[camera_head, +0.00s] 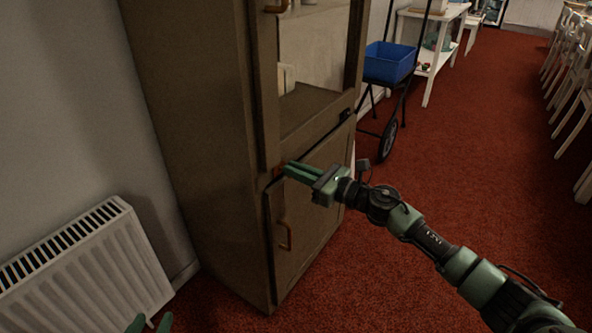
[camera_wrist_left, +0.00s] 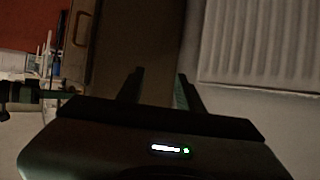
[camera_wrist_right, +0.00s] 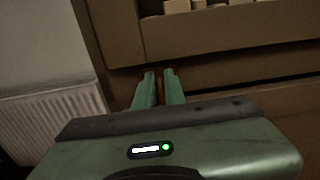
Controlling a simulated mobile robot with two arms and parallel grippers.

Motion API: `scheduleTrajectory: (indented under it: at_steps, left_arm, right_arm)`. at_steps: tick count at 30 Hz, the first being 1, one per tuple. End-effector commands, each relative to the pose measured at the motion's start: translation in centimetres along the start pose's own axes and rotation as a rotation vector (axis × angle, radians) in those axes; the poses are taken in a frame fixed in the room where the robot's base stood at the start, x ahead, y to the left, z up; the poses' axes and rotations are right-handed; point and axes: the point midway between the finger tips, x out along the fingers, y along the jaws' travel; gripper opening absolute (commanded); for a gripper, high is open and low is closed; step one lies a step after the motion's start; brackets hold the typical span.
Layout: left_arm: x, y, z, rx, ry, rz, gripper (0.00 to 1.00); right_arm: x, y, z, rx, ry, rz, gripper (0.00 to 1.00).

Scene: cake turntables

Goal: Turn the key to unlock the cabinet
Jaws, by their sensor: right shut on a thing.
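The brown wooden cabinet (camera_head: 195,120) stands at the left of centre in the head view, with an upper glazed door and a lower door (camera_head: 310,205) that has a copper handle (camera_head: 286,235). My right gripper (camera_head: 288,171) is at the cabinet front, near the top left of the lower door. Its fingers are shut on a small orange-brown thing (camera_wrist_right: 160,90), likely the key, mostly hidden between them. My left gripper (camera_head: 149,322) shows only its fingertips at the bottom edge. In the left wrist view its fingers (camera_wrist_left: 158,82) are apart with nothing between them.
A white radiator (camera_head: 85,265) is on the wall left of the cabinet. A cart with a blue bin (camera_head: 390,62) stands beyond the cabinet on the right. White chairs (camera_head: 570,70) line the far right. The red carpet (camera_head: 450,180) is clear between.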

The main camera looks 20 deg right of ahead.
Motion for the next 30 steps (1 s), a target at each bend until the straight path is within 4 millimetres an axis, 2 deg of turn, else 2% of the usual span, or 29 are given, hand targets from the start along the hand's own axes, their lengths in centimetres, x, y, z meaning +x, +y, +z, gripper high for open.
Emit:
scheduleTrajectory:
  at_steps: [6,11,17,23,30]
  left_arm:
    - [-0.1,-0.1,0.4,0.0,-0.028,-0.001,0.36]
    - [-0.8,-0.5,2.5,0.0,-0.137,-0.01,0.36]
    - [-2.5,-1.0,6.2,-0.003,-0.33,-0.021,0.36]
    - [-5.7,-1.5,10.4,-0.009,-0.568,-0.034,0.36]
    - [-11.0,-1.9,14.5,-0.019,-0.852,-0.049,0.36]
  right_arm:
    - [0.0,-0.1,0.1,0.036,0.0,0.0,0.0]
    - [0.0,-0.2,0.1,0.113,0.001,0.0,0.0]
    - [0.0,-0.5,0.2,0.273,0.0,-0.001,0.0]
    - [0.0,-0.7,0.1,0.462,0.001,-0.001,0.0]
    - [0.0,-1.0,-0.1,0.691,0.0,-0.001,0.0]
